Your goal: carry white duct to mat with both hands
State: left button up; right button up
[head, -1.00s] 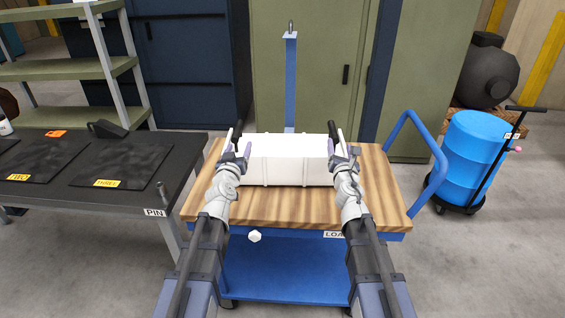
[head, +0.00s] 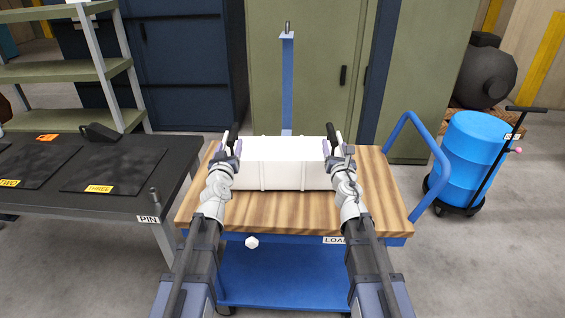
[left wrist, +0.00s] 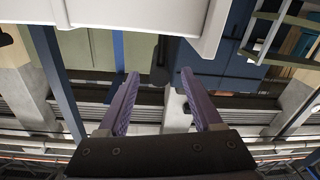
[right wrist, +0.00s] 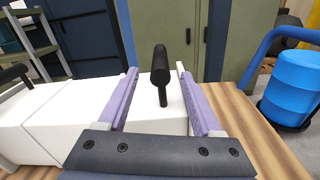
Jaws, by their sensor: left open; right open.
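The white duct (head: 288,165), a long white box, lies across the wooden top of the cart (head: 290,210). It has a black handle at each end. My left gripper (head: 229,145) is open at the duct's left end; in the left wrist view the dark handle (left wrist: 160,60) shows beyond and between its spread fingers. My right gripper (head: 332,146) is open at the right end; in the right wrist view its fingers stand on either side of the black handle (right wrist: 161,75). Dark mats lie on the black table at left, one labelled THREE (head: 118,168), another labelled TWO (head: 38,163).
An upright pin (head: 155,196) stands at the black table's right corner, close to the cart. A blue post (head: 287,85) rises behind the duct. The cart's blue push handle (head: 432,150) and a blue drum (head: 468,150) are at right. A green cabinet (head: 310,70) stands behind.

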aim_at(233, 134)
pick_arm(q)
jog(key=shift+w, duration=3.9)
pick_arm(e)
jog(key=shift+w, duration=3.9)
pick_arm(q)
jog(key=shift+c, duration=0.4)
pick_arm(e)
jog(key=shift+c, duration=0.4)
pick_arm(q)
grip_shut()
pick_arm(e)
grip_shut()
